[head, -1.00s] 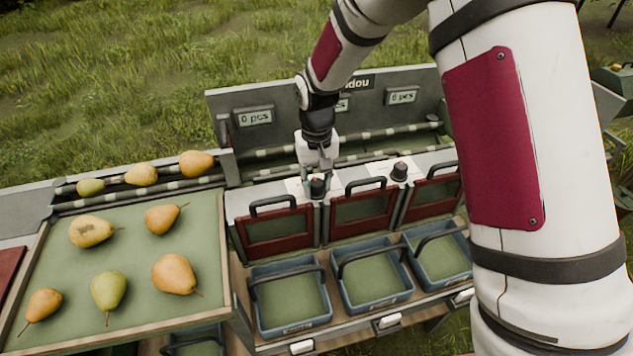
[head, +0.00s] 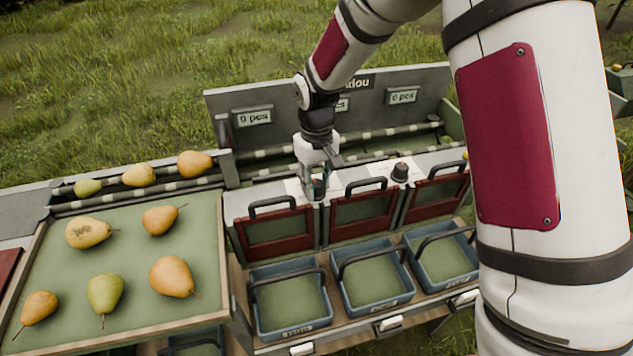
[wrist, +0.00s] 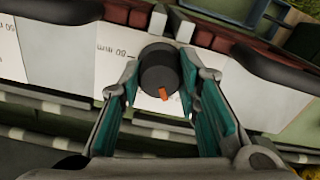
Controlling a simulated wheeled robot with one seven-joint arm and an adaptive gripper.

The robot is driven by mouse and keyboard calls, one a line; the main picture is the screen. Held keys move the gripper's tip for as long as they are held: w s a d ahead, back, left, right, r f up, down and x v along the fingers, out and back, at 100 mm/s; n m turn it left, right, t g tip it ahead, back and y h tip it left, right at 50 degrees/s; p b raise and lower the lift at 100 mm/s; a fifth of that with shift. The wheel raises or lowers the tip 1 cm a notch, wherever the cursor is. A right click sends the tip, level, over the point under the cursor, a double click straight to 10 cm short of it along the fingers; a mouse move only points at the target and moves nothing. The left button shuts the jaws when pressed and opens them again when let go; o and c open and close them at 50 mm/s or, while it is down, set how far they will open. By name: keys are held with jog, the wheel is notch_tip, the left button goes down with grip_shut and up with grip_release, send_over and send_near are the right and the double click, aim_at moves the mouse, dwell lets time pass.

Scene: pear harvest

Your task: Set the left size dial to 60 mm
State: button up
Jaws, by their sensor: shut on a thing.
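The left size dial (wrist: 158,66) is a dark round knob with an orange pointer mark on a white scale plate. In the wrist view the pointer faces the bottom of the picture, slightly right. Printed scale marks (wrist: 108,52) show upside down to the left of the knob; they are small and hard to read. My gripper (wrist: 160,88) has its teal-padded fingers on both sides of the knob and is shut on it. In the head view my gripper (head: 318,186) points down at the left dial, which it mostly hides.
A second dial (head: 400,172) stands to the right on the same sorter top. Black handles (head: 272,203) rise beside the dials above red-framed gates. Blue crates (head: 291,328) sit below. A tray (head: 226,250) of pears is at the left.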

aim_at(317, 183)
jog(key=o, duration=0.9)
jog(key=shift+c, duration=0.2)
notch_tip(317, 183, up, 12)
